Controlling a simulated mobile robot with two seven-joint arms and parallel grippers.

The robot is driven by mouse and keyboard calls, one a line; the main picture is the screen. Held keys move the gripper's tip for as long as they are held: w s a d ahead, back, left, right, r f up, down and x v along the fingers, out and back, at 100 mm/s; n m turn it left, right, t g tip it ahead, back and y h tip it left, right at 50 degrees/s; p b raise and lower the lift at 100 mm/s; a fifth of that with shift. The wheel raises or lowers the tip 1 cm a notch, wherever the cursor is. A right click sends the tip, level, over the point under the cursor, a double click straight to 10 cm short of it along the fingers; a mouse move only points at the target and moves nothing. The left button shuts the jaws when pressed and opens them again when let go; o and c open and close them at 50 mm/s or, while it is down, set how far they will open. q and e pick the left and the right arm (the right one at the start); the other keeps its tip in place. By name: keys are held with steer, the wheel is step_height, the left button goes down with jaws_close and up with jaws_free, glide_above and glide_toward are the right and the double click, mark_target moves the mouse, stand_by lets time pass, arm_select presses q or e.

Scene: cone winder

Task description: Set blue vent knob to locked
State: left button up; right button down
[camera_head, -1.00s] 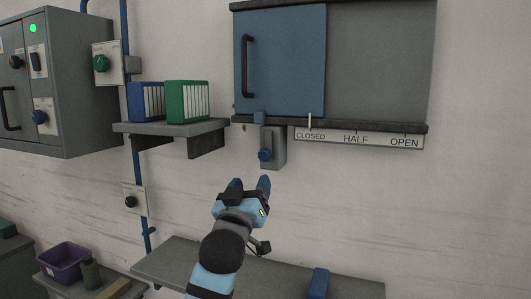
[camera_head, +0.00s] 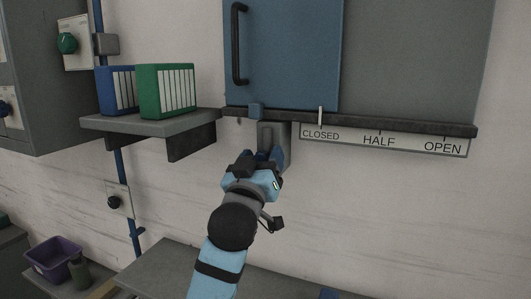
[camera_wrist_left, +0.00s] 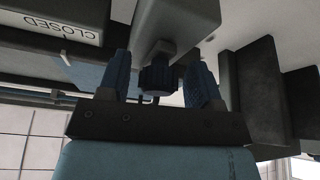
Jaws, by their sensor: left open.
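The blue vent knob (camera_wrist_left: 157,76) is on the underside of a small grey box (camera_wrist_left: 176,22) in the left wrist view. In the head view the grey box (camera_head: 275,132) is below the blue sliding panel, and my gripper hides the knob. My left gripper (camera_head: 263,158) is open, pointing up at the box. In the left wrist view its two blue fingers (camera_wrist_left: 158,90) stand on either side of the knob, with small gaps visible. My right gripper is not in view.
The blue panel (camera_head: 285,55) sits at the CLOSED end of its label strip (camera_head: 385,140). A shelf (camera_head: 150,123) with a blue and a green binder (camera_head: 167,90) is to the left. A cabinet (camera_head: 35,80) is farther left. A grey bench (camera_head: 165,265) lies below.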

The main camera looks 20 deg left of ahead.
mark_target(265, 132)
arm_select(q)
steer(key=shift+s+r, duration=0.1)
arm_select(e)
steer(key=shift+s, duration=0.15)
